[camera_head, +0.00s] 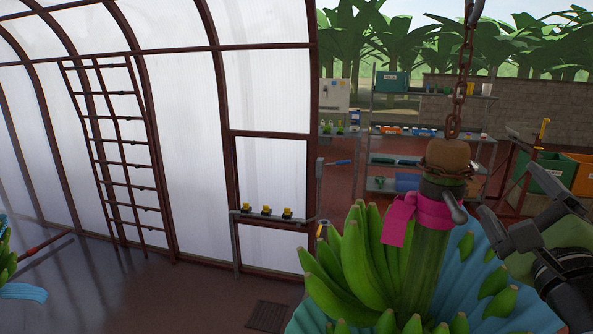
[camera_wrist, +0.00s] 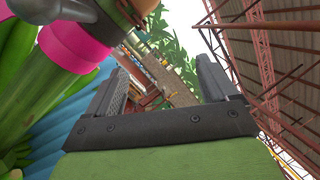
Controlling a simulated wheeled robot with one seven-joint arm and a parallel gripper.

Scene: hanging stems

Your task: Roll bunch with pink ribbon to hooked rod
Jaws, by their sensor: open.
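The green banana bunch (camera_head: 352,262) hangs from a rusty chain (camera_head: 460,92) at the lower right of the head view. A pink ribbon (camera_head: 430,214) is tied around its thick stem, and the ribbon also shows in the wrist view (camera_wrist: 72,46) at the upper left. A grey handle (camera_head: 456,207) sticks out of the stem's top, under a brown cap (camera_head: 448,156). My gripper (camera_head: 512,212) is open and empty, to the right of the stem and apart from it. In the wrist view its fingers (camera_wrist: 162,68) have nothing between them. I cannot make out a hooked rod for certain.
Blue sheeting (camera_head: 480,262) lies behind the bunch. Another bunch (camera_head: 6,258) is at the left edge, near a reddish rod (camera_head: 46,246). A ladder (camera_head: 112,150) stands against the translucent wall. Shelves (camera_head: 384,160) and bins (camera_head: 550,172) stand behind. The left floor is mostly clear.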

